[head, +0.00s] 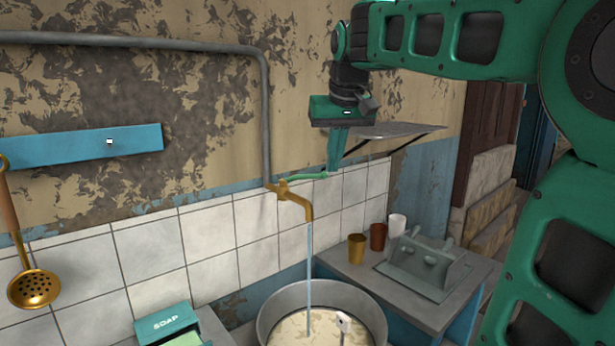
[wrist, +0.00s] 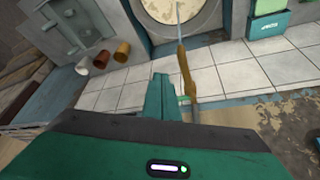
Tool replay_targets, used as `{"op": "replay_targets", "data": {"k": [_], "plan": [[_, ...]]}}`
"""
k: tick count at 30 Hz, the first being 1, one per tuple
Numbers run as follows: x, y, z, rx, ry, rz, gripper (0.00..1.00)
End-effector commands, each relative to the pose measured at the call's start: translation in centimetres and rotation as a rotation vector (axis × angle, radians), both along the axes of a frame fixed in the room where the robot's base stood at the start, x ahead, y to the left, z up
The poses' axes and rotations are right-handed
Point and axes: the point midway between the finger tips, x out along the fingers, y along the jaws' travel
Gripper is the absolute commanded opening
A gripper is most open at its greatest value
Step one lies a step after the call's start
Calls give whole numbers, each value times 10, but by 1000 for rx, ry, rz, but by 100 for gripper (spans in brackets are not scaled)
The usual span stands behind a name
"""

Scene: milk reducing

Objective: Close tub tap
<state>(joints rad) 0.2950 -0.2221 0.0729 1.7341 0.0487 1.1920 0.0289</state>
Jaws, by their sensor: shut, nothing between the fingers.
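The brass tub tap (head: 294,199) sticks out from the tiled wall, with a green lever handle (head: 305,177) pointing to the right. A thin stream of water (head: 309,260) runs from its spout into the grey metal tub (head: 265,313), which holds a pale, cream-coloured content. My gripper (head: 332,172) is shut and empty, pointing down at the right end of the handle. I cannot tell whether it touches the handle. In the wrist view, the shut fingers (wrist: 160,80) are just beside the tap (wrist: 186,72), with part of the green handle (wrist: 183,99) showing between them.
A grey pipe (head: 264,110) runs down the wall to the tap. Cups (head: 377,237) and a grey rack (head: 425,262) stand on the counter at right.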

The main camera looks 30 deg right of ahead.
Motion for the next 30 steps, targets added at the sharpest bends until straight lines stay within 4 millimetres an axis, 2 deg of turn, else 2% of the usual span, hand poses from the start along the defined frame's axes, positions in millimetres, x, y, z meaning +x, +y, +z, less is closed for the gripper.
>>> {"op": "replay_targets", "data": {"k": [3, 7, 11, 24, 30], "plan": [[15, 8, 19, -4, -27, 22, 0], [22, 11, 20, -4, -35, 30, 0], [28, 10, 5, -4, -32, 30, 0], [62, 1, -68, -4, -31, 30, 0], [88, -6, -61, -4, -34, 30, 0]]}}
